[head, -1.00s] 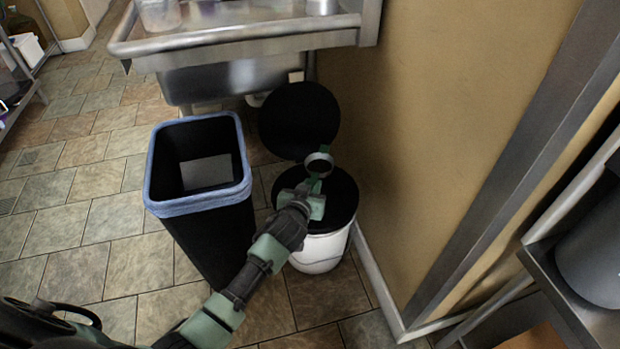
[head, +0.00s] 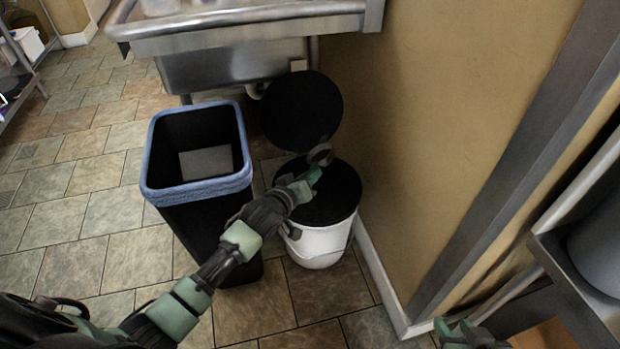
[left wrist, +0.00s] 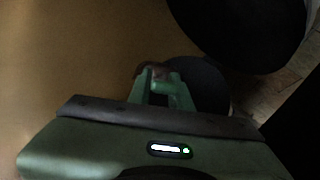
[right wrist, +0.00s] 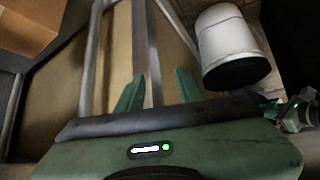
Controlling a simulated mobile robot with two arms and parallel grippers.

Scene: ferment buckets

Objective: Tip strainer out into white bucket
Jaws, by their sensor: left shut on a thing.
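The white bucket (head: 322,244) stands on the floor by the wall, its dark top facing up; it also shows in the right wrist view (right wrist: 222,38). My left gripper (head: 309,178) is above the bucket, shut on the small strainer (head: 320,154). The strainer is tilted on its side above the bucket's far part; its contents cannot be seen. In the left wrist view the fingers (left wrist: 160,88) close on a small brownish part of it. My right gripper (head: 456,330) is open and empty, well to the right, and its spread fingers show in the right wrist view (right wrist: 158,92).
A black bin (head: 205,225) with a blue rim stands left of the bucket. A round black lid (head: 300,110) is upright behind the bucket. A steel sink (head: 240,40) is at the back. The wall (head: 440,120) is close on the bucket's right; a metal shelf (head: 570,290) is at far right.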

